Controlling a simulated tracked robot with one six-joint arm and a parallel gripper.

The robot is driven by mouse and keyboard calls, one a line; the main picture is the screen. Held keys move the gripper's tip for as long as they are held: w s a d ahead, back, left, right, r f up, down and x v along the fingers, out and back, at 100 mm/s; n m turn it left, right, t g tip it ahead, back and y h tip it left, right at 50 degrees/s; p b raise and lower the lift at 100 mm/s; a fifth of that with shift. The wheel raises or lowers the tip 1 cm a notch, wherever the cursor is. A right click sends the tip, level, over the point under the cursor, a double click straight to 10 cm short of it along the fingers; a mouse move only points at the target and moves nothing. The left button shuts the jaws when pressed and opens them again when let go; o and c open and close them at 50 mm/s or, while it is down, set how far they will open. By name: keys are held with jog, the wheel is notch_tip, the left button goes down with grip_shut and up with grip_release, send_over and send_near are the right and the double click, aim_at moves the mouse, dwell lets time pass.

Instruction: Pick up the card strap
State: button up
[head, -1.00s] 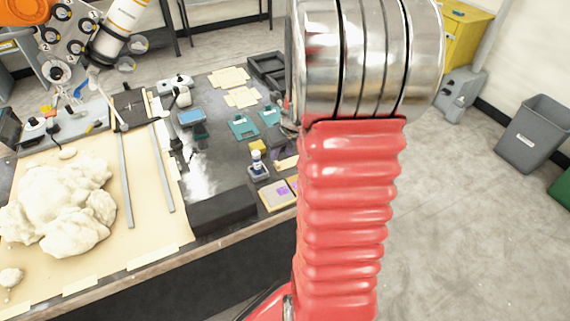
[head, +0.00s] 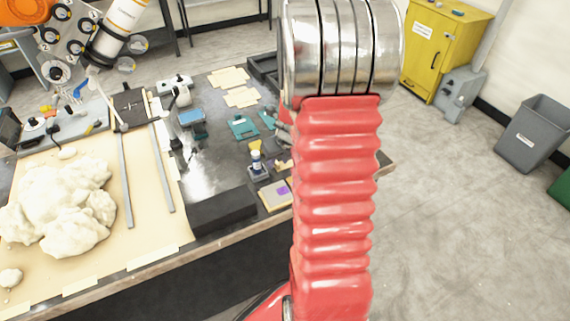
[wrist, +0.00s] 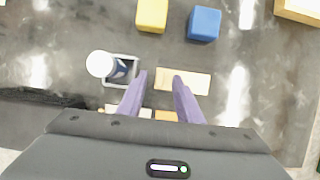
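A flat tan strip (wrist: 196,80), which looks like the card strap, lies on the dark bench top in the wrist view. My gripper (wrist: 161,77) has its two purple fingers spread apart with a gap between them. The strip shows between the fingertips and extends right past the right finger, which covers part of it. I cannot tell the height of the fingertips above it. In the head view a small tan piece (head: 284,165) shows beside my red arm, which hides much of that area.
A white-capped bottle (wrist: 100,64) in a square holder stands left of the fingers. A yellow block (wrist: 152,14) and a blue block (wrist: 204,23) lie beyond. A long black block (head: 222,210) lies near the bench's front edge. A pale foam mass (head: 60,205) sits at left.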

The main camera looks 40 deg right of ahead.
jog(key=shift+w+f, duration=0.2)
jog(key=shift+f, duration=0.35)
jog(key=shift+c, duration=0.4)
grip_shut()
